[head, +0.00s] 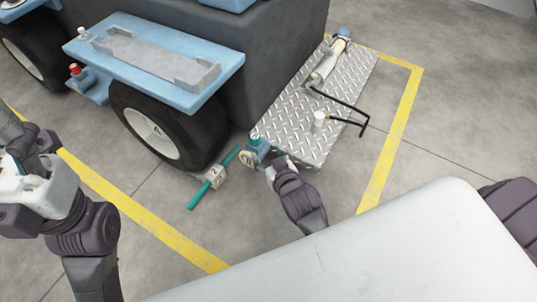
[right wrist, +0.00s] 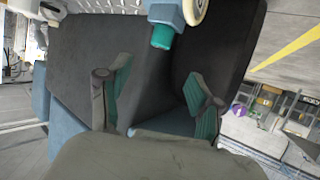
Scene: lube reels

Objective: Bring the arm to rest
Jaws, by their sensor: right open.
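My right arm reaches down to the front edge of the metal tread plate in the head view. Its gripper (head: 279,164) is beside a small blue fitting (head: 257,148) with a pale round face. In the right wrist view, the right gripper (right wrist: 160,96) has its two green-padded fingers spread, with nothing between them. The blue fitting (right wrist: 168,14) with its teal end shows above the fingers there. My left arm stands at the left edge of the head view; its fingers do not show.
A dark vehicle (head: 276,60) with a blue fender (head: 218,71) and large wheel (head: 150,130) stands behind. A white block with a teal bar (head: 216,178) lies by the wheel. The tread plate (head: 345,85) holds a black bent handle (head: 350,121). Bare floor (head: 465,125) lies right.

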